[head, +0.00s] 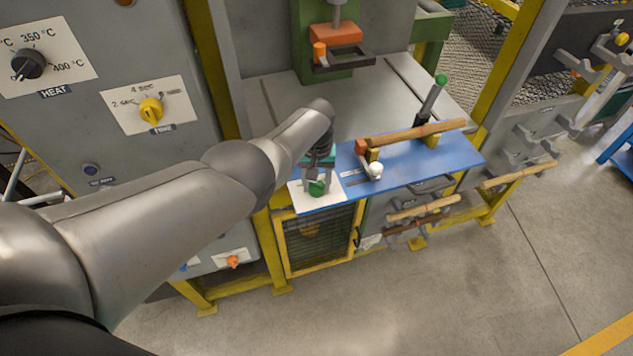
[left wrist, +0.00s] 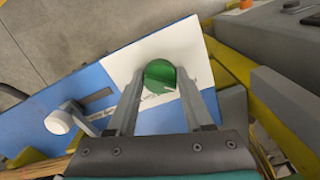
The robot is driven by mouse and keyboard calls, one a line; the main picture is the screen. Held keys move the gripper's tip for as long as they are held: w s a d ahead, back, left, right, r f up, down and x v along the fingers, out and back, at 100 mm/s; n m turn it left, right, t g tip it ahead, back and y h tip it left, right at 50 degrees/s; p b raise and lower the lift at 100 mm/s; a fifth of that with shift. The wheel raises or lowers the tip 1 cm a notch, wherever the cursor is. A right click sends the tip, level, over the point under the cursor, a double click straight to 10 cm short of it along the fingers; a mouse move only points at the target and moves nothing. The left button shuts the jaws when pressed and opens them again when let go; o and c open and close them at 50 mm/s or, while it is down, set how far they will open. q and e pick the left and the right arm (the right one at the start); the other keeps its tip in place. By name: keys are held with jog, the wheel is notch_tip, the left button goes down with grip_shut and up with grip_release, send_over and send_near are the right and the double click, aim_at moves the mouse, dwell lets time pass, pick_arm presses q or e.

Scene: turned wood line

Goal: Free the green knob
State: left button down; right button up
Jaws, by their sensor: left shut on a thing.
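The round green knob (head: 317,188) sits over a white plate (head: 330,198) at the left end of the blue board. In the left wrist view the green knob (left wrist: 160,73) lies between the two fingers of my left gripper (left wrist: 159,84). My left gripper (head: 318,178) comes down on it from above and is shut on it. The fingers hide part of the knob and the plate. How the knob is fixed underneath cannot be seen. My right gripper is in neither view.
The blue board (head: 410,170) also carries a white knob (head: 375,170) and a turned wood bar (head: 415,132). A lever with a green tip (head: 441,79) rises behind. A green press with an orange block (head: 335,34) stands at the back. Floor in front is clear.

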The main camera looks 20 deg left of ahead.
aim_at(317, 184)
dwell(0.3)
pick_arm(q)
jog(key=shift+c, duration=1.5)
grip_release()
jog(key=shift+r+p, duration=0.55)
jog(key=shift+r, duration=0.05)
notch_tip(317, 184, up, 7)
jog(key=p, duration=0.4)
jog(key=shift+f, duration=0.1)
notch_tip(317, 184, up, 7)
jog(key=p, duration=0.1)
jog(key=shift+p, duration=0.4)
